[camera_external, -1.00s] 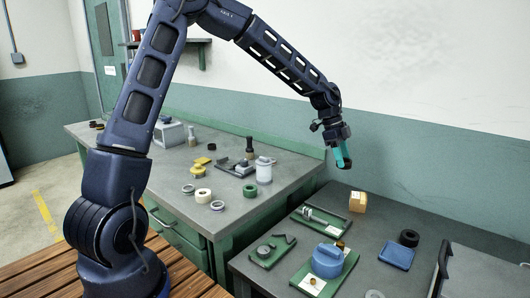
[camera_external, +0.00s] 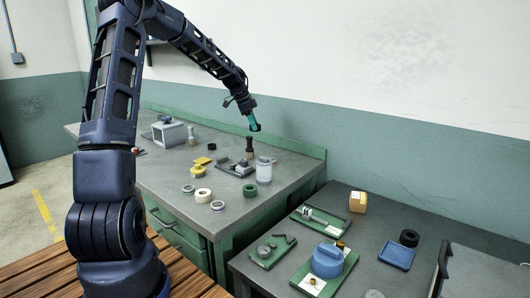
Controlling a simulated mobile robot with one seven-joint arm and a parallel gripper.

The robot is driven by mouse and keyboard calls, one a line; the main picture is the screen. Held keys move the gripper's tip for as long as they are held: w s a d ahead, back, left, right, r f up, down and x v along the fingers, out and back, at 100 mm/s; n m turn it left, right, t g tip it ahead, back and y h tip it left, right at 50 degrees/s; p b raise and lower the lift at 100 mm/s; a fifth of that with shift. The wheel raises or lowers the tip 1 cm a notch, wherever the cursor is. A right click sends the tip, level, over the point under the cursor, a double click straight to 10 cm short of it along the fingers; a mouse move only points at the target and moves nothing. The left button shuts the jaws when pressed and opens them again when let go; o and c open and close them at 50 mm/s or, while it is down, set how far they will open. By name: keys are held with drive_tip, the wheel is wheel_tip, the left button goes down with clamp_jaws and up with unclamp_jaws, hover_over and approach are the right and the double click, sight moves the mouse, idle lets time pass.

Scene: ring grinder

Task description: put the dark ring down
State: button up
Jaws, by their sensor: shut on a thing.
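My gripper (camera_external: 254,122), with teal fingers, hangs over the back part of the left bench (camera_external: 266,203). It is shut on a small dark thing at its tips, which looks like the dark ring (camera_external: 257,128). The ring's outline is too small to make out clearly. It is held in the air, above and behind a dark-topped bottle (camera_external: 249,148) and a white cylinder (camera_external: 264,172).
Several pale and green rings, including a cream one (camera_external: 202,196), lie at the left bench's front. Yellow pieces (camera_external: 201,162) and a grey box (camera_external: 170,135) stand farther back. The right bench holds green trays, a blue round container (camera_external: 327,261) and a black ring (camera_external: 409,238).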

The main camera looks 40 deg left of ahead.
drive_tip(key=s+a+r+n+t+y, duration=0.1)
drive_tip(key=s+a+n, duration=0.1)
drive_tip(key=s+a, duration=0.85)
drive_tip(key=s+a+r+n, duration=0.1)
drive_tip(key=s+a+n, duration=0.35)
drive_tip(key=a, duration=1.15)
drive_tip(key=s+a+r+t+y, duration=0.1)
drive_tip(key=s+a, duration=0.8)
drive_tip(key=a, duration=0.4)
drive_tip(key=f, duration=1.9)
drive_tip(key=shift+s+d+f, duration=0.15)
drive_tip(key=shift+d+f, duration=0.05)
drive_tip(key=shift+f, duration=0.05)
drive_tip(key=shift+f, duration=0.1)
drive_tip(key=o, duration=1)
drive_tip(key=shift+o, duration=0.2)
drive_tip(key=v, duration=1.2)
drive_tip(key=shift+w+r, duration=0.2)
drive_tip(key=shift+w, duration=0.05)
drive_tip(key=shift+d+g, duration=0.1)
drive_tip(key=shift+g, duration=0.2)
